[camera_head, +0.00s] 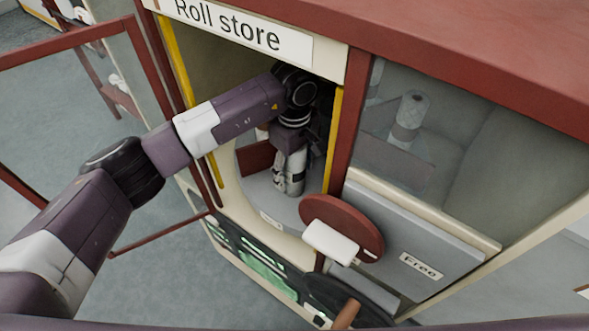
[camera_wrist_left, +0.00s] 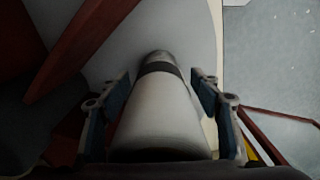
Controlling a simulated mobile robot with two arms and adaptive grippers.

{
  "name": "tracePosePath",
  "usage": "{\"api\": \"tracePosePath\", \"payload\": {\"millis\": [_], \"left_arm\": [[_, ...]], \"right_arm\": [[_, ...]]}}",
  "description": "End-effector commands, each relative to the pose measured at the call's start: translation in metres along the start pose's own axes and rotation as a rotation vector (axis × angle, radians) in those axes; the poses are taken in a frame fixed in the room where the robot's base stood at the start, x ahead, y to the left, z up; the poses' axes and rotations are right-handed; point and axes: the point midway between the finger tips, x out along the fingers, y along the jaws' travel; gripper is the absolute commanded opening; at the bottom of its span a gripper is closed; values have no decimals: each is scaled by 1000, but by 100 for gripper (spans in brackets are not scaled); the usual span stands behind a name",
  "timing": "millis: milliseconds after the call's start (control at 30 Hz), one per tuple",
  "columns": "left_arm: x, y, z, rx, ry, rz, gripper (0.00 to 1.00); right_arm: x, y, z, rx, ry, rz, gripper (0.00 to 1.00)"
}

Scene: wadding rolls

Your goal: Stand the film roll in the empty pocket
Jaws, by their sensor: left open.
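My left gripper (camera_wrist_left: 162,98) is inside the roll store, pointing down from my arm in the head view (camera_head: 287,178). Its two fingers are open, one on each side of a pale grey roll with a dark band (camera_wrist_left: 160,125). The roll also shows in the head view (camera_head: 296,180), standing upright on a round grey shelf (camera_head: 255,190). I cannot tell whether the fingers touch it. Dark red dividers (camera_wrist_left: 75,55) part the shelf into pockets. My arm hides much of the shelf, so I cannot tell which pocket is empty. My right gripper is not in view.
A red-framed glass door (camera_head: 135,90) stands open at left. Yellow-edged posts (camera_head: 334,135) flank the opening. A red disc with a white handle (camera_head: 365,228) sits at the front right. Behind glass at right stands another roll (camera_head: 409,112). Below it is a panel labelled "Free" (camera_head: 421,266).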

Motion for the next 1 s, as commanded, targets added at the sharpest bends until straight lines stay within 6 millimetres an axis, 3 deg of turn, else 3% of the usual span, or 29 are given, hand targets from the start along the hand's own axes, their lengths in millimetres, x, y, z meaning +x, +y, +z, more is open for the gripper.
{"api": "tracePosePath", "payload": {"millis": [167, 633, 800, 1000], "left_arm": [[-11, 1, -1, 0, 1, 4, 58], [-104, 1, -1, 0, 2, 3, 58], [-119, 0, 0, 0, 1, 0, 58], [-122, 0, 0, 0, 0, -1, 58]], "right_arm": [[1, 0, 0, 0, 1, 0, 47], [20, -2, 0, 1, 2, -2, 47], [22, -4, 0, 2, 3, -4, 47], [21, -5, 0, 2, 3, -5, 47]]}}
